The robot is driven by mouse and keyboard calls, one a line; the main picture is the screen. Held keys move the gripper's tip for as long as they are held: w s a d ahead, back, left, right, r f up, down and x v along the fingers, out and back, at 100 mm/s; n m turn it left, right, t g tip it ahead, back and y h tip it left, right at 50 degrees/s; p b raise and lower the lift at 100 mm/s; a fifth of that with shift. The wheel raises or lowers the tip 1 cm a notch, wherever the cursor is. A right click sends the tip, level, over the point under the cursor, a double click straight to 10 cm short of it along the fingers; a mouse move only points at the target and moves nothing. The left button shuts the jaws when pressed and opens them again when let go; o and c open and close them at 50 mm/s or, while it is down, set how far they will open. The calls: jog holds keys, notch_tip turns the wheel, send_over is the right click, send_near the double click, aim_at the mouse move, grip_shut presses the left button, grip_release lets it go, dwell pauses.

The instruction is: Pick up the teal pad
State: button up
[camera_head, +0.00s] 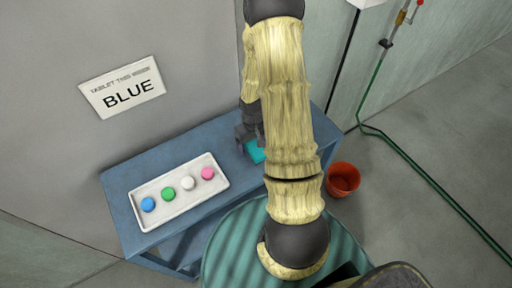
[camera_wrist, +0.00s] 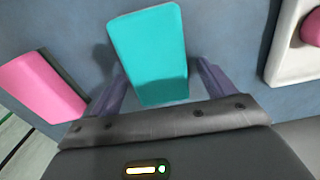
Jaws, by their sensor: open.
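The teal pad (camera_wrist: 148,50) lies on the blue table, seen between the two fingers of my gripper (camera_wrist: 160,88) in the wrist view. My gripper is open, with one finger on each side of the pad's near end. I cannot tell whether the fingers touch it. In the head view, part of the teal pad (camera_head: 255,151) shows beside my dark gripper (camera_head: 249,135). My arm hides the rest of it.
A pink pad (camera_wrist: 45,87) lies left of my gripper in the wrist view. A white tray (camera_head: 180,207) with blue, green, white and pink round pieces stands on the blue table (camera_head: 118,184). A red bucket (camera_head: 343,180) is on the floor. A wall sign (camera_head: 122,88) reads "BLUE".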

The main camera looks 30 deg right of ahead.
jog(key=shift+f, duration=0.4)
jog(key=shift+s, duration=0.1)
jog(key=c, duration=1.1)
